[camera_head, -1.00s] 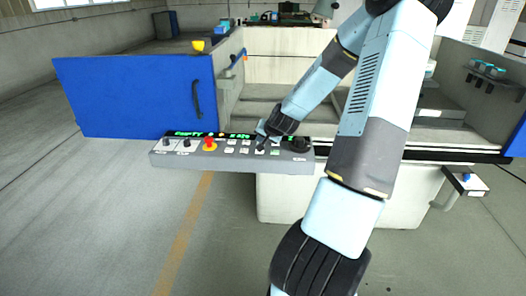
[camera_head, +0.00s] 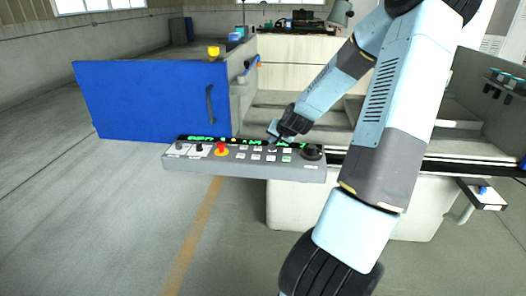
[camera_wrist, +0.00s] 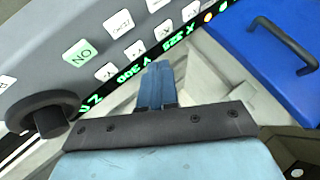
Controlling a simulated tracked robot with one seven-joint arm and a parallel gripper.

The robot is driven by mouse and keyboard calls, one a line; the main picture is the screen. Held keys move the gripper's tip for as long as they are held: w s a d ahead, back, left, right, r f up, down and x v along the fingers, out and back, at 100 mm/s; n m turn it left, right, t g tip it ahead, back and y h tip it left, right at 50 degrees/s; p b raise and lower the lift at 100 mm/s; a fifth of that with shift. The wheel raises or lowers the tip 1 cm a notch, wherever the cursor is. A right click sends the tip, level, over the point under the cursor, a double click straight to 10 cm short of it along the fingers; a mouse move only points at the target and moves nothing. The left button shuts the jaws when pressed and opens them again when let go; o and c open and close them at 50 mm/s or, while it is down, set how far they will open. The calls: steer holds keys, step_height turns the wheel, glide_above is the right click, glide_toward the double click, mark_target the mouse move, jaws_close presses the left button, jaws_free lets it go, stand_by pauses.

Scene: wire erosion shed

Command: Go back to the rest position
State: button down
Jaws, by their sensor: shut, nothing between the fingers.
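My gripper (camera_head: 273,138) is shut and empty, at the end of my arm, which reaches down to the grey control panel (camera_head: 190,163). In the wrist view the two blue fingers (camera_wrist: 157,72) lie together, pointing toward the row of keys. They overlap the panel's green-lit display (camera_wrist: 180,38) in the picture; whether they touch the panel is unclear, but they look a little clear of it. No rest position is marked in view.
The panel has a red stop button (camera_head: 221,148), white keys and a black knob (camera_head: 312,152). A blue door (camera_head: 150,100) with a dark handle stands left. The machine's tank (camera_head: 350,215) lies behind my arm. The grey floor at left is clear.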

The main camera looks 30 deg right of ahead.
steer(key=s+a+r+n+g+h, duration=0.2)
steer(key=s+a+r+n+g, duration=0.3)
steer(key=s+a+r, duration=0.85)
steer(key=s+a+r+n, duration=0.1)
steer(key=s+a+r, duration=0.2)
steer(key=s, duration=0.6)
steer(key=s+a+r+n+t+y, duration=0.1)
steer(key=s+a+r+n, duration=0.1)
steer(key=s+r, duration=0.6)
steer(key=s+a, duration=0.1)
steer(key=s, duration=0.1)
steer(key=shift+s+n+y, duration=0.3)
steer(key=c, duration=1.8)
jaws_free()
steer(key=shift+r, duration=0.1)
